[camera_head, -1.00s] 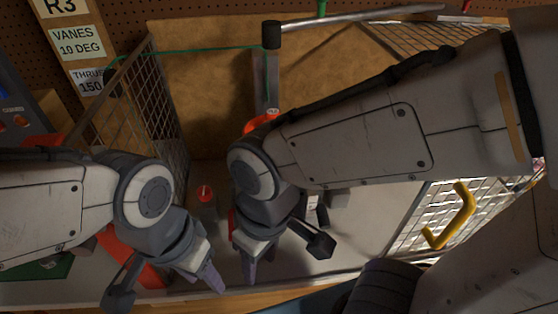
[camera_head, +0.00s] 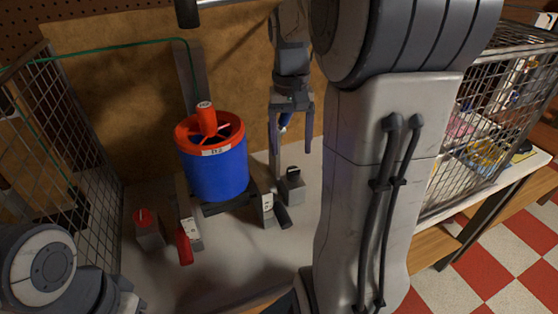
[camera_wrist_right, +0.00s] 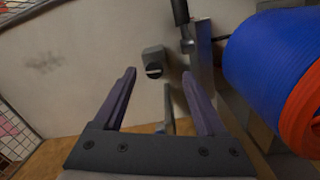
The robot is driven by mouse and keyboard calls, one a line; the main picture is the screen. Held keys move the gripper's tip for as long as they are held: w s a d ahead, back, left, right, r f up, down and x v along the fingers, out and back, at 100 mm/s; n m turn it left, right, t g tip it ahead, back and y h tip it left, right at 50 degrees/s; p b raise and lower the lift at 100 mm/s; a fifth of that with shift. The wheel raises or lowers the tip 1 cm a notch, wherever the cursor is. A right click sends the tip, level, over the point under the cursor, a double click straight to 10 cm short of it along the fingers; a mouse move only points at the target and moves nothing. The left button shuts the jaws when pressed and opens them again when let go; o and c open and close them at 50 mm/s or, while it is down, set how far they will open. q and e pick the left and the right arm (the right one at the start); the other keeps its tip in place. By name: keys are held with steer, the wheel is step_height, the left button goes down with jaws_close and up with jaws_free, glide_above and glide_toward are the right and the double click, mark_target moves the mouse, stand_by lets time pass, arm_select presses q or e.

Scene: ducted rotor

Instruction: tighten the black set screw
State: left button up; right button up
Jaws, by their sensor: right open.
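The black set screw (camera_head: 293,171) sits on top of a small grey block right of the ducted rotor. In the right wrist view the black screw (camera_wrist_right: 154,71) shows a pale line across its head, between my fingertips in the picture. My right gripper (camera_head: 291,140) is open, with its fingers pointing down above the block, apart from the screw. The right wrist view shows nothing held between its fingers (camera_wrist_right: 158,74). A black-handled tool (camera_head: 282,215) rests in a holder near the block. My left arm shows at the lower left, its fingers out of view.
The blue duct (camera_head: 219,174) with an orange rim stands on a dark base. A red screw (camera_head: 142,216) on a block and a red-handled tool (camera_head: 185,247) are to its left. Mesh panels (camera_head: 75,140) flank the floor; the front floor is clear.

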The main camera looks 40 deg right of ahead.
mark_target(294, 171)
steer(key=shift+t, duration=0.3)
steer(key=f, duration=0.3)
steer(key=d+f, duration=0.1)
steer(key=f, duration=0.2)
steer(key=w+d+f, duration=0.1)
steer(key=f, duration=0.3)
steer(key=shift+w+d+b, duration=0.1)
steer(key=shift+b, duration=0.3)
steer(key=shift+r, duration=0.1)
jaws_close()
